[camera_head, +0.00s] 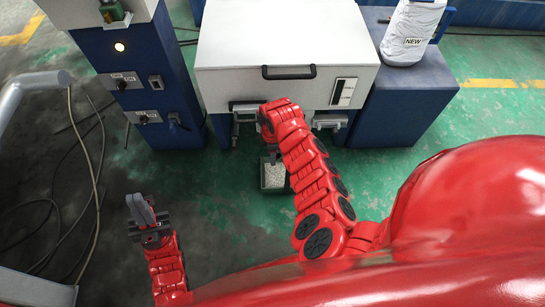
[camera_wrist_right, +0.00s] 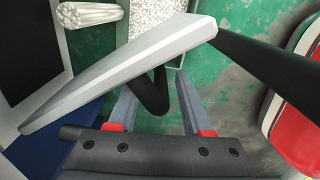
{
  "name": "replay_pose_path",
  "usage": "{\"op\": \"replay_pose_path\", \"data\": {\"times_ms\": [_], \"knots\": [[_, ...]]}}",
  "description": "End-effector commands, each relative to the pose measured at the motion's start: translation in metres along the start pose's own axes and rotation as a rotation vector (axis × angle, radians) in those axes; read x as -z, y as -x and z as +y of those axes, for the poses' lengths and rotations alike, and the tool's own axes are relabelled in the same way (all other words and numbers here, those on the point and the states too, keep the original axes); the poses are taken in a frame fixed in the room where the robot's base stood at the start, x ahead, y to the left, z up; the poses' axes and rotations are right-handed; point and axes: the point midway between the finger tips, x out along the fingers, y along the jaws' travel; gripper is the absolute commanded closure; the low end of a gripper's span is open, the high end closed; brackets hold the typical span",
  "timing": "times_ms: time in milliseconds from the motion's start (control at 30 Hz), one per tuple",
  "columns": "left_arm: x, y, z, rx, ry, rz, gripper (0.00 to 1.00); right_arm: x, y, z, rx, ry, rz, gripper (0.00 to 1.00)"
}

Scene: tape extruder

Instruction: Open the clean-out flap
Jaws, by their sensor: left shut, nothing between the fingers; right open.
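My right gripper (camera_wrist_right: 156,88) is open in the right wrist view. A black curved handle-like piece (camera_wrist_right: 152,105) shows between its fingers, and I cannot tell if they touch it. A pale grey slanted plate (camera_wrist_right: 120,75) crosses just beyond the fingers; it may be the clean-out flap, but I cannot tell for sure. In the head view my right arm reaches under the front of the white machine (camera_head: 285,35) and hides most of this spot. My left gripper (camera_head: 141,210) is shut and empty, over the floor at the lower left.
A bin of white pellets (camera_head: 272,177) stands on the green floor below my right gripper. A blue control cabinet (camera_head: 135,95) is on the left and a blue block (camera_head: 400,105) with a white bag (camera_head: 412,32) on the right. Cables (camera_head: 85,150) lie at the left.

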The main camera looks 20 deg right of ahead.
Motion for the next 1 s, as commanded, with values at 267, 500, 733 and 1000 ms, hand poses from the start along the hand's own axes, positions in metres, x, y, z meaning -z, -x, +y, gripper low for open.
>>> {"op": "replay_pose_path", "data": {"times_ms": [267,500,733,1000], "knots": [[-0.0005,0.0012,0.0013,-0.005,0.002,0.000,1.00,-0.0005,-0.0058,0.0000,-0.001,-0.001,-0.001,0.50],[-0.0004,0.0011,0.0012,-0.005,0.002,0.000,1.00,-0.0006,-0.0057,-0.0001,0.000,-0.001,-0.001,0.77],[-0.0004,0.0011,0.0011,-0.005,0.002,0.000,1.00,-0.0012,-0.0062,-0.0012,0.004,-0.002,-0.002,1.00],[-0.0005,0.0010,0.0011,-0.005,0.002,0.000,1.00,-0.0023,-0.0069,-0.0026,0.008,-0.003,-0.005,1.00]]}}
